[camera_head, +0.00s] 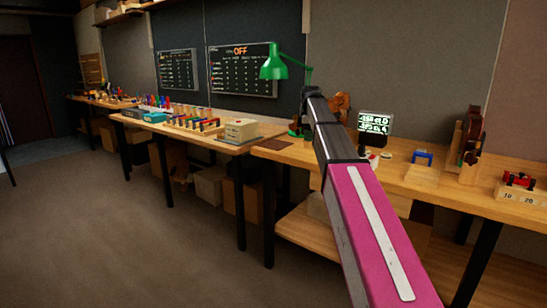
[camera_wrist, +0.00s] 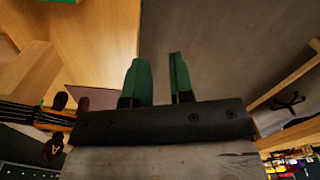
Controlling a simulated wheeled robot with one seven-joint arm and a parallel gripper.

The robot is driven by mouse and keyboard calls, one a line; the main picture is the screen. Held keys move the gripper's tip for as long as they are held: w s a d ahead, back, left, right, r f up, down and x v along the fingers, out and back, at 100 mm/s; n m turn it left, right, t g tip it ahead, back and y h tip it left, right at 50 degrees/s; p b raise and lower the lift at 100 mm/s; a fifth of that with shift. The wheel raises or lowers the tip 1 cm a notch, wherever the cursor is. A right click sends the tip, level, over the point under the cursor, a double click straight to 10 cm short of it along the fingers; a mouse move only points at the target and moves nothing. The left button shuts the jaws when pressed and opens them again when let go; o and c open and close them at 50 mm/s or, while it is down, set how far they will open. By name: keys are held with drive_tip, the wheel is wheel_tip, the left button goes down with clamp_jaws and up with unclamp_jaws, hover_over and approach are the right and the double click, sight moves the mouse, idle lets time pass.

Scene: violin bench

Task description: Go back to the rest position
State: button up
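My gripper (camera_wrist: 157,80) shows in the wrist view as two green fingers standing apart, with nothing between them. In the head view my pink and dark arm reaches up over the right workbench (camera_head: 285,150), and the fingers cannot be made out there. In the wrist view a violin neck with dark pegs (camera_wrist: 40,117) lies left of the gripper. The wooden bench surface (camera_wrist: 105,45) is at upper left, and grey floor lies beyond the fingers.
A green lamp (camera_head: 273,66) stands behind the arm. A small display (camera_head: 375,123), a blue stand (camera_head: 423,157), a violin body (camera_head: 468,138) and a numbered block (camera_head: 520,190) are to its right. Another bench (camera_head: 190,128) carries racks and boxes. Open floor (camera_head: 110,220) lies left.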

drive_tip(key=s+d+f+m, duration=0.1)
drive_tip(key=s+f+m, duration=0.45)
drive_tip(key=f, duration=1.15)
drive_tip(key=s+d+f+m, duration=0.2)
drive_tip(key=s+f+m, duration=0.7)
drive_tip(key=s+f, duration=1.6)
drive_tip(key=shift+s+d+f, duration=0.3)
drive_tip(key=shift+s+d, duration=0.05)
drive_tip(key=shift+s, duration=0.7)
